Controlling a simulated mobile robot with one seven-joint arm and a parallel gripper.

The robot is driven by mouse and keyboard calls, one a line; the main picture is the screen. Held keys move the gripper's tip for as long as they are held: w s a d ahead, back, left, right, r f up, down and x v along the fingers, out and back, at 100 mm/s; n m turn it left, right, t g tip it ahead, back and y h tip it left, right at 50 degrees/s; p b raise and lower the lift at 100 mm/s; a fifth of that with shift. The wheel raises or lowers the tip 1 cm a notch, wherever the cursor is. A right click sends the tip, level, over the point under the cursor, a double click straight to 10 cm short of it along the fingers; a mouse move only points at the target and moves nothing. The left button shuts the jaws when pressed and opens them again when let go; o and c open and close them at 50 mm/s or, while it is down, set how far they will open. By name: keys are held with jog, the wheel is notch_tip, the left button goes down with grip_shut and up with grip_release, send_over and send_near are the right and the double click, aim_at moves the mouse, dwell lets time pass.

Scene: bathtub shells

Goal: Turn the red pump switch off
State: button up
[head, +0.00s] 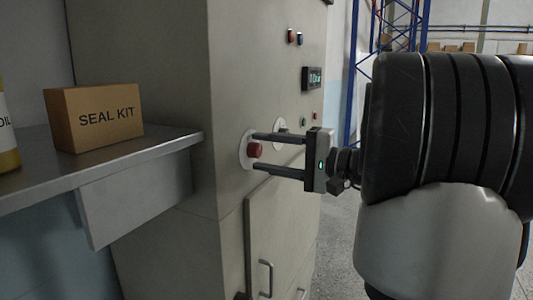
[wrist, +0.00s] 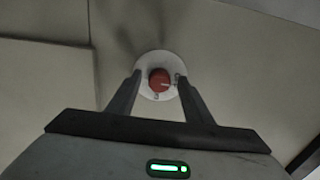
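The red pump switch (head: 254,150) is a round red knob on a white disc on the front of a grey cabinet (head: 230,90). In the wrist view the red knob (wrist: 159,80) has a pale pointer line toward the right, and small marks sit at the disc's right and bottom. My gripper (head: 254,152) is open, with one finger above and one below the knob in the head view. In the wrist view its fingers (wrist: 159,74) stand on either side of the knob with gaps, so it does not grip it. Whether the fingertips touch the disc is unclear.
A second pale disc (head: 281,130) sits just right, partly behind the upper finger. A small display (head: 312,78) and blue and red buttons are higher up. A metal shelf (head: 120,160) with a SEAL KIT box (head: 95,115) and a yellow bottle (head: 8,130) juts out left.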

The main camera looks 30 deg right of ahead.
jog(key=shift+d, duration=0.1)
jog(key=p+v, duration=0.2)
jog(key=v, duration=1.5)
jog(key=shift+s, duration=0.2)
